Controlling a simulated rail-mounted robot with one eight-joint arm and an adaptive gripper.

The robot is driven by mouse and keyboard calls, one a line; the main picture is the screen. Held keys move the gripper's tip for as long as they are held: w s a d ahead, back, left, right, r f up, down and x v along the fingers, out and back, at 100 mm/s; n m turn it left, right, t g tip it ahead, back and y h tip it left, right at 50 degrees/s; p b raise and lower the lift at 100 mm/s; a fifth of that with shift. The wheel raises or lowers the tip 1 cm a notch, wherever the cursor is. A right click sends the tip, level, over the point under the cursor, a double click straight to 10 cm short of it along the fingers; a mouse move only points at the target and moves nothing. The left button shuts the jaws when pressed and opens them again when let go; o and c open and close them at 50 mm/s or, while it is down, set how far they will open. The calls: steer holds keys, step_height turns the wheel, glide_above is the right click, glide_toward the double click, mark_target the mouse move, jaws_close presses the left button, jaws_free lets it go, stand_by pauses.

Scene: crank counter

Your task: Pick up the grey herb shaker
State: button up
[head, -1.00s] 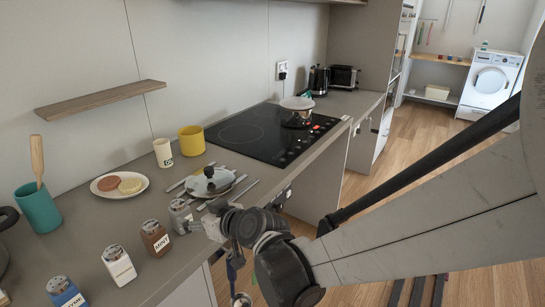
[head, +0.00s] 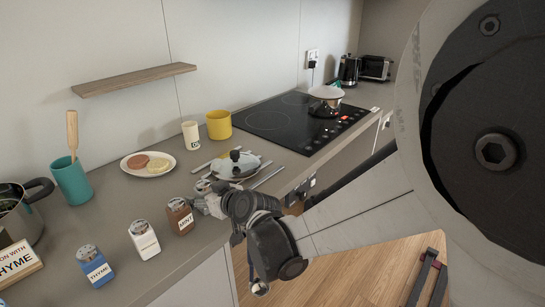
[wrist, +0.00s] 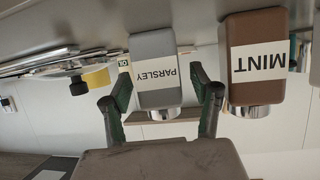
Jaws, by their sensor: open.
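The grey herb shaker (wrist: 154,52) has a white PARSLEY label and a metal cap. It shows upside down in the wrist view, between the two spread fingers of my gripper (wrist: 161,85). The fingers are open on either side of it, with gaps visible. In the head view the grey shaker (head: 202,186) is mostly hidden behind my gripper (head: 208,200), at the counter's front, right of the brown shaker.
The brown MINT shaker (wrist: 256,55) stands close beside my right-hand finger in the wrist view. White (head: 144,240) and blue (head: 95,267) shakers stand farther left. A lidded dish (head: 236,166) with cutlery lies behind my gripper.

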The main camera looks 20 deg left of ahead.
steer(key=c, duration=1.3)
